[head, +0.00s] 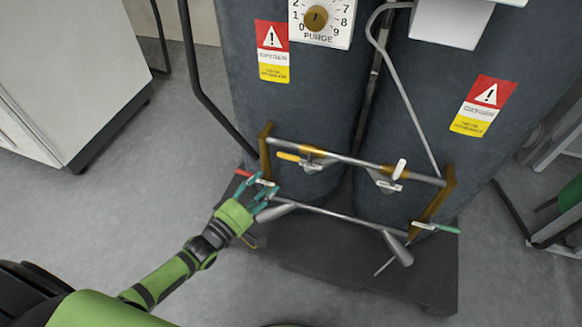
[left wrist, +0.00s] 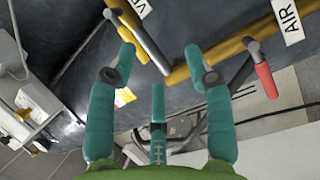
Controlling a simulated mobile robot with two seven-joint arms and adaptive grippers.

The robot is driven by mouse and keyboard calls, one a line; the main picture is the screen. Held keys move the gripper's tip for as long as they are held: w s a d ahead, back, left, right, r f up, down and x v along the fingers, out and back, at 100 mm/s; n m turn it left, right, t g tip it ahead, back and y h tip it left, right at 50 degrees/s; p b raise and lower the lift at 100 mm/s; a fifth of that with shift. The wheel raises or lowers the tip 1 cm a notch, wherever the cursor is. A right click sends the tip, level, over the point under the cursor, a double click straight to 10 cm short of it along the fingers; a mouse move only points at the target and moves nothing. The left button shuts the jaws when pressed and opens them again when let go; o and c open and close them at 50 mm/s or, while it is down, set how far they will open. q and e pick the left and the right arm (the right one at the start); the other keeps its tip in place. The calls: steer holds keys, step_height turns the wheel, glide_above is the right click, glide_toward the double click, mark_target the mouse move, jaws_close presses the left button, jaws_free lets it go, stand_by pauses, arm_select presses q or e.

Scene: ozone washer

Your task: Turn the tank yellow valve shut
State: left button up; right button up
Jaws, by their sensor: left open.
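The yellow valve handle (head: 289,157) sits on the upper pipe at the left front of the dark tanks (head: 290,95). It points left, roughly along the pipe. My left gripper (head: 264,190) is below and left of it, apart from it, close to the red handle (head: 242,173) and the left end of the lower pipe. In the left wrist view its teal fingers (left wrist: 160,62) are spread with nothing held between them. The red handle (left wrist: 266,80) is to their right there. My right gripper is not in view.
Brass brackets (head: 266,150) hold the pipes at each side. A white-handled valve (head: 400,168) and a green handle (head: 447,228) are to the right. The tanks stand on a dark base (head: 350,265). A white cabinet (head: 65,70) stands left, with open floor before it.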

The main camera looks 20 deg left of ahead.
mark_target(287, 158)
arm_select(q)
steer(key=shift+n+t+h, duration=0.5)
steer(key=shift+t+h, duration=0.1)
steer(key=shift+h, duration=0.2)
steer(key=w+d+r, duration=0.1)
steer(key=w, duration=0.1)
steer(key=w+d+r, duration=0.1)
steer(key=w+r, duration=0.1)
steer(key=w+d+r, duration=0.1)
steer(key=w, duration=0.1)
steer(key=shift+d+r+b, duration=0.3)
steer(key=shift+b, duration=0.1)
steer(key=shift+w+d+r, duration=0.1)
steer(key=shift+w+d, duration=0.15)
steer(key=shift+w, duration=0.3)
jaws_close()
